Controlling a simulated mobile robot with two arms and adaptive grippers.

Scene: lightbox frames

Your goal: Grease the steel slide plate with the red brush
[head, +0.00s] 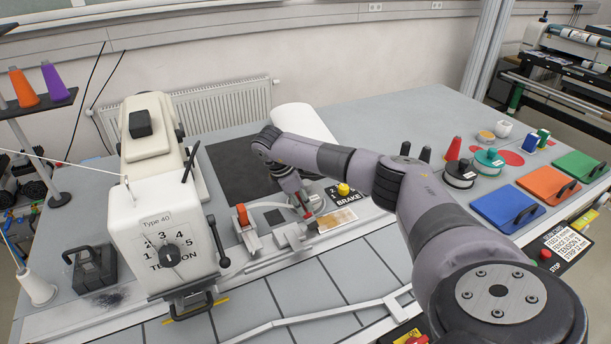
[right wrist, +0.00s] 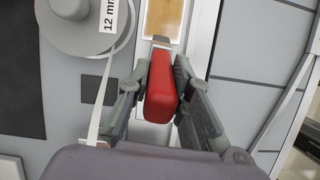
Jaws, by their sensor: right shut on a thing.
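My right gripper (head: 300,203) is low over the middle of the table, with its arm coming in from the lower right. In the right wrist view, its fingers (right wrist: 160,95) are closed around the red handle of the brush (right wrist: 163,85). The brush's light metal end points at a tan, shiny panel in a pale frame (right wrist: 163,18). This panel, seen in the head view (head: 336,220), looks like the slide plate, but I cannot be sure. I cannot tell whether the bristles touch it. My left gripper is not in view.
A white Type 40 machine (head: 165,235) stands left of the gripper. An orange-handled clamp (head: 243,215) and a yellow-knobbed BRAKE panel (head: 343,190) are close by. A tape reel (right wrist: 82,22) is beside the brush.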

